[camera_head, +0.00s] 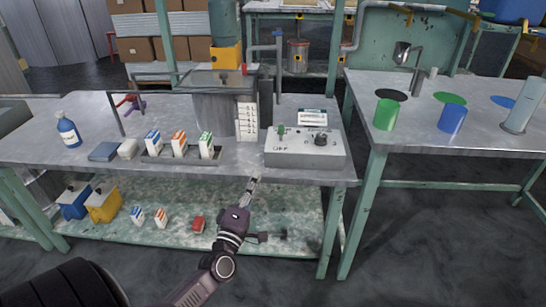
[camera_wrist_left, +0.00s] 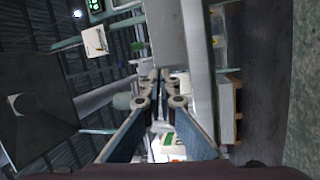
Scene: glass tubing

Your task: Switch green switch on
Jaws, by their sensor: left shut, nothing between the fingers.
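The green switch (camera_head: 281,132) stands up from the left part of a grey control box (camera_head: 304,158). The letters "OFF" show on the box below the switch, and a black knob (camera_head: 320,139) is at its right. My left gripper (camera_head: 254,181) is shut and empty, in front of the table edge, below and left of the box and apart from it. In the left wrist view the fingers of this gripper (camera_wrist_left: 160,76) come together at the centre. I cannot make out the switch in that view. My right gripper is not in view.
A rack (camera_head: 152,158) with several small cartons stands left of the box. A metal tank (camera_head: 214,110) with a label sheet is behind. A blue bottle (camera_head: 68,130) stands at far left. A second table (camera_head: 400,140) at right bears green and blue cups.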

